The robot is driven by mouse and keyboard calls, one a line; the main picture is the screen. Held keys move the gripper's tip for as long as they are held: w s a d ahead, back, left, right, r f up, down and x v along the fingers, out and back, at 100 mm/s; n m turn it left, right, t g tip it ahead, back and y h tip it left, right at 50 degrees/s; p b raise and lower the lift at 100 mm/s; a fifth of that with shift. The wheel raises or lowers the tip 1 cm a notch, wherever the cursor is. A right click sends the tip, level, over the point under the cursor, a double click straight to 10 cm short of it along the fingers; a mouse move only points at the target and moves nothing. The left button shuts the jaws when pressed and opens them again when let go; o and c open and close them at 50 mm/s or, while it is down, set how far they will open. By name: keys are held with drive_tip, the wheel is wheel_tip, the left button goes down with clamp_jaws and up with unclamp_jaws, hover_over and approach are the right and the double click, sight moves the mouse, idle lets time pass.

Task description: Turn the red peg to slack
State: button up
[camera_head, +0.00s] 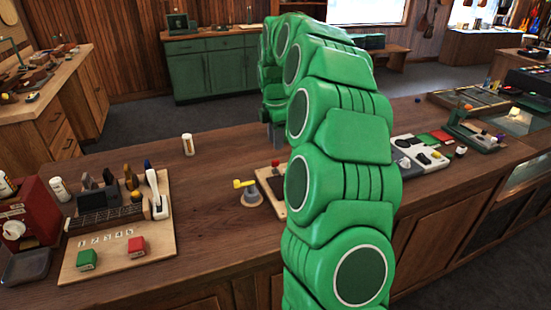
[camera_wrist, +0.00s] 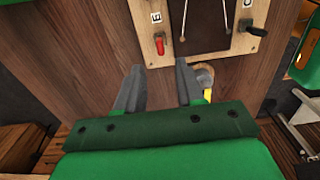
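The red peg (camera_wrist: 160,46) stands on a light wooden board (camera_wrist: 216,47), beside a label marked "E". In the head view the red peg (camera_head: 275,163) shows just left of my green arm, which hides most of the board. My gripper (camera_wrist: 157,72) is open and empty in the wrist view. Its two grey fingers are apart, and the red peg is beyond their tips, between them in the picture. A black peg (camera_wrist: 251,28) stands at the board's right side, near a second label. I cannot read which way the red peg's slack setting lies.
A tool board (camera_head: 120,257) is at the left. A small cylinder (camera_head: 188,144) stands on clear counter.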

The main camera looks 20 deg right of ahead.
sight(275, 165)
drive_tip(key=shift+f, duration=3.85)
clamp_jaws()
